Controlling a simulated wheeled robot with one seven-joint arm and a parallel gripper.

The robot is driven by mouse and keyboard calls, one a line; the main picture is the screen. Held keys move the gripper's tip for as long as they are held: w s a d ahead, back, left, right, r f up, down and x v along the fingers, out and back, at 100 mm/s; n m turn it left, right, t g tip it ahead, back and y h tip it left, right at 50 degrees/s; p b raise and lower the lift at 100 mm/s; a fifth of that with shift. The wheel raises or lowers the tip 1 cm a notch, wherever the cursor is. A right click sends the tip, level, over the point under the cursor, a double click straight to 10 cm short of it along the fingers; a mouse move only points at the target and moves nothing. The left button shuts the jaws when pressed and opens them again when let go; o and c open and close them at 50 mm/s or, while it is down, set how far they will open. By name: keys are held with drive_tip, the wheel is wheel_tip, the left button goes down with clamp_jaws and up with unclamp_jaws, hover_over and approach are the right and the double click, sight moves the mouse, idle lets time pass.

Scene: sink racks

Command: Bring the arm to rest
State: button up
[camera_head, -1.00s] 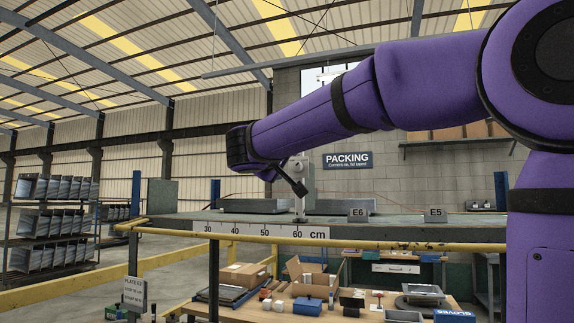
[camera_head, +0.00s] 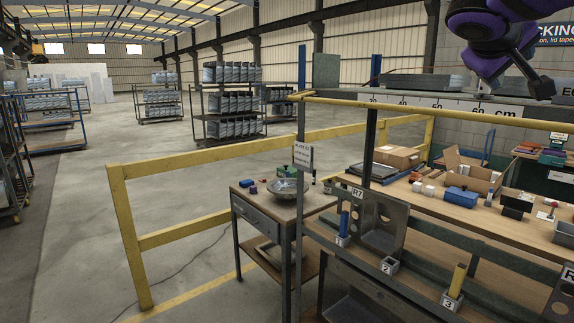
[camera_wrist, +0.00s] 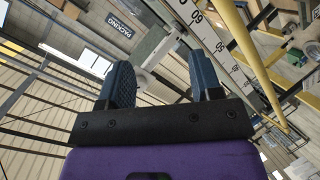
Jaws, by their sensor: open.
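My gripper (camera_wrist: 160,72) shows in the wrist view with its two blue-grey fingers apart and nothing held between them. It looks toward the ruler edge (camera_wrist: 221,50) and the roof, with the picture tilted. In the head view the end of my purple arm is at the top right, raised in front of the ruler-marked shelf (camera_head: 425,104). The fingers cannot be made out there. Whether the arm touches the shelf cannot be told, and most of the arm is out of the picture.
A yellow rail (camera_head: 440,118) runs along the shelf. Below stand a workbench (camera_head: 420,192) with an open cardboard box (camera_head: 472,170) and a blue box (camera_head: 461,195), and a rack with numbered holders (camera_head: 389,265). A small table (camera_head: 262,209) carries a metal bowl (camera_head: 288,188).

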drive_tip(key=s+a+f+g+y, duration=0.1)
drive_tip(key=s+a+f+y, duration=0.3)
drive_tip(key=s+f, duration=0.6)
drive_tip(key=s+a+f+g+y, duration=0.2)
drive_tip(key=s+a+f+y, duration=0.2)
drive_tip(key=s+f+y, duration=0.3)
wheel_tip(320, 180, down, 4)
drive_tip(key=s, duration=0.3)
drive_tip(key=shift+f, duration=0.25)
drive_tip(key=shift+a, duration=0.1)
